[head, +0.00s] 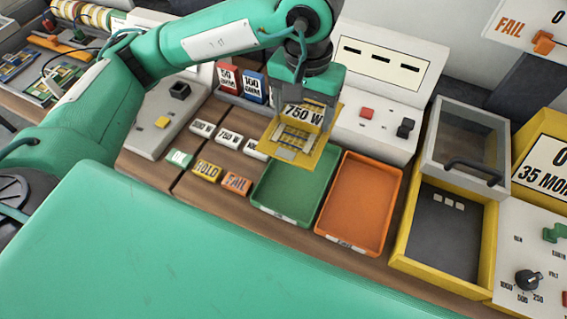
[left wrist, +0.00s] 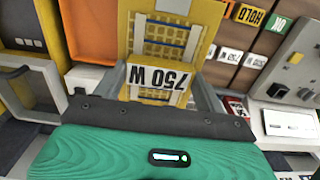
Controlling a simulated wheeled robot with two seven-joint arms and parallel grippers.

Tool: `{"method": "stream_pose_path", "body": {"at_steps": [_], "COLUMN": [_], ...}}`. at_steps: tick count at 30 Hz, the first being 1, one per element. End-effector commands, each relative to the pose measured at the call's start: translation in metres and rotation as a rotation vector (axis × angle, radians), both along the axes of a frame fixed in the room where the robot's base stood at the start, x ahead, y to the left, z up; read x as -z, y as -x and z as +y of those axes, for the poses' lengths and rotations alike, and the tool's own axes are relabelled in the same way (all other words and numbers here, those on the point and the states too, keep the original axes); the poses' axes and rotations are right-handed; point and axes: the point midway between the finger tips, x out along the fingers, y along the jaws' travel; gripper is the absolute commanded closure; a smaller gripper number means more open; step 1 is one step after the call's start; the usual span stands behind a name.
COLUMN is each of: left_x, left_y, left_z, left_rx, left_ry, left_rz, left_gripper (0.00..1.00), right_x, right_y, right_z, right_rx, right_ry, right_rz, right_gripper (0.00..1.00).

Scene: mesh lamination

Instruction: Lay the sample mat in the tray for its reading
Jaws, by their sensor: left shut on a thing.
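My left gripper (head: 300,108) is shut on the sample mat (head: 291,141), a yellow sheet with a pale grid and a "750 W" label. The mat also shows in the left wrist view (left wrist: 165,40), with its label upside down near the fingers. The gripper holds the mat above the back end of the green tray (head: 290,190), partly covering it. The orange tray (head: 357,205) is just right of the green one. Both trays look empty. My right gripper is not in view.
Tags reading OK, HOLD (head: 207,171) and FAIL (head: 236,183) lie left of the green tray. A yellow-rimmed box (head: 402,235) with a raised clear lid (head: 465,145) stands at the right. A white console (head: 385,90) stands behind. Red and blue labelled blocks (head: 252,87) stand at the back.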

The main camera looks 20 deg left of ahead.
Motion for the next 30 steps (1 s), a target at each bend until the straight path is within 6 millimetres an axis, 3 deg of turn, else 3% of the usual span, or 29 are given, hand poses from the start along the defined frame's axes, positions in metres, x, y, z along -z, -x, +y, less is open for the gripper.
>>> {"method": "stream_pose_path", "body": {"at_steps": [5, 14, 21, 30], "left_x": [0.025, 0.095, 0.145, 0.171], "left_y": [0.002, 0.002, 0.001, 0.001], "left_z": [0.0, 0.0, 0.0, 0.0], "left_rx": [0.0, -0.002, -0.001, -0.001], "left_ry": [0.001, -0.002, -0.001, -0.002], "left_rz": [0.007, 0.009, 0.005, 0.004], "left_gripper": [0.54, 0.54, 0.54, 0.54], "right_x": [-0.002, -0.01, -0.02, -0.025], "right_y": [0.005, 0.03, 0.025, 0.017], "right_z": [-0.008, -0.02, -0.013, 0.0], "right_rx": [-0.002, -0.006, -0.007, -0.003], "right_ry": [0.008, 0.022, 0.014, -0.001], "right_rz": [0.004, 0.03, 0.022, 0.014], "right_gripper": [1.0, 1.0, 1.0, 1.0]}}
